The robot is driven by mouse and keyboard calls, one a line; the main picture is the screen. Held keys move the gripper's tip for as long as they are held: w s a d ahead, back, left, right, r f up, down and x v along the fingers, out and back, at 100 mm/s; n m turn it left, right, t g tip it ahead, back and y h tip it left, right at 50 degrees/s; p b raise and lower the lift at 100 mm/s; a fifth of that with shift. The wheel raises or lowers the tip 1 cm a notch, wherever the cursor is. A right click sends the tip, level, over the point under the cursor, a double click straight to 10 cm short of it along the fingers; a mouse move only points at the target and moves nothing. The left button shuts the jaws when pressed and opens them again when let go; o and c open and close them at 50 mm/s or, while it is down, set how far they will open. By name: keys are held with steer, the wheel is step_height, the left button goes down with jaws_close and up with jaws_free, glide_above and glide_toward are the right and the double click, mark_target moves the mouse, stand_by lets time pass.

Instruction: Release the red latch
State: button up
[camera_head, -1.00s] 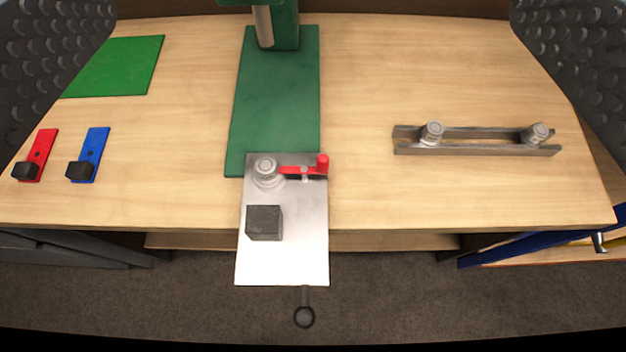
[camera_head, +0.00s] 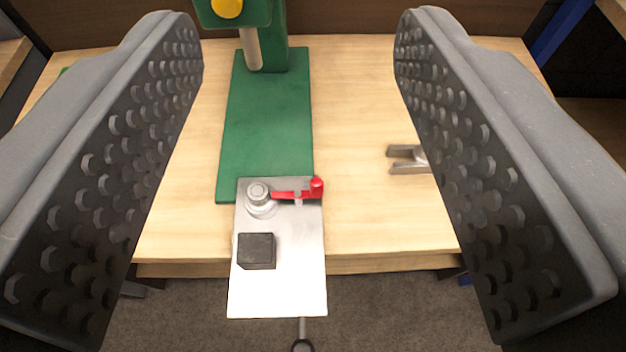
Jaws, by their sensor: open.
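The red latch (camera_head: 293,194) is a small red lever with an upright red knob at its right end. It lies across the upper part of a silver metal plate (camera_head: 290,290), beside a round metal bolt (camera_head: 260,194). A black block (camera_head: 257,251) sits on the plate below the latch. My gripper (camera_head: 300,190) is open and empty. Its two grey studded fingers stand wide apart at the left and right of the view, with the plate and latch between them in the picture. Neither finger touches the latch.
The plate overhangs the front edge of the wooden table (camera_head: 360,220). A green machine base (camera_head: 265,120) with an upright column stands behind it. A metal rail (camera_head: 405,160) is partly hidden by the right finger. A dark rod with a ring (camera_head: 302,343) extends below the plate.

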steer(key=w+p, duration=0.1)
steer(key=w, duration=0.1)
steer(key=w+g+p, duration=0.1)
steer(key=shift+w+d+f+m+h+p, duration=0.15)
steer(key=shift+f+m+h+p, duration=0.15)
steer(key=shift+f+h, duration=0.1)
jaws_close()
steer(key=w+d+f+m+g+h+p, duration=0.1)
steer(key=w+f+m+g+p, duration=0.2)
steer(key=w+f+g+p, duration=0.35)
steer(key=w+f+m+g+p, duration=0.1)
steer(key=w+f+g+p, duration=0.1)
steer(key=f+p, duration=0.5)
steer(key=w+d+f+m+g+p, duration=0.1)
steer(key=w+f+m+g+p, duration=0.1)
steer(key=w+f+p, duration=0.2)
steer(key=shift+d+f+p, duration=0.25)
steer(key=shift+f+p, duration=1.45)
steer(key=shift+p, duration=0.1)
steer(key=shift+g, duration=0.25)
